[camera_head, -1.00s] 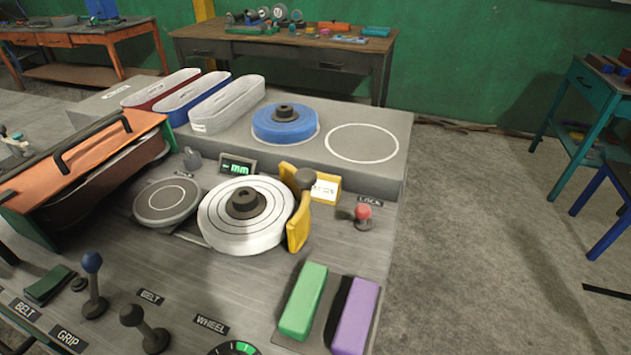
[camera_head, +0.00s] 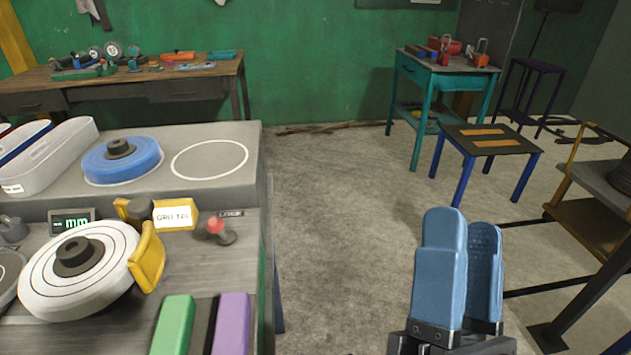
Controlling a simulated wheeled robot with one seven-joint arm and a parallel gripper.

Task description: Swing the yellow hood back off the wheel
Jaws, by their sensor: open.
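The wheel (camera_head: 58,285) is a white disc with dark rings and a black hub, lying flat on the grey console at the left. The yellow hood (camera_head: 148,258) stands at the wheel's right edge, with a dark knob (camera_head: 140,209) close above it. It covers only that side, and most of the wheel's top is bare. My gripper (camera_head: 472,225) has two blue fingers, open and pointing up, with nothing between them. It is over the floor right of the console, well apart from the hood.
A red lock knob (camera_head: 217,226) and a yellow block labelled GRIT 120 (camera_head: 176,215) are right of the hood. Green (camera_head: 174,325) and purple (camera_head: 231,325) blocks lie in front. A blue disc (camera_head: 122,162) sits behind. Floor between console and blue-legged stool (camera_head: 487,140) is clear.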

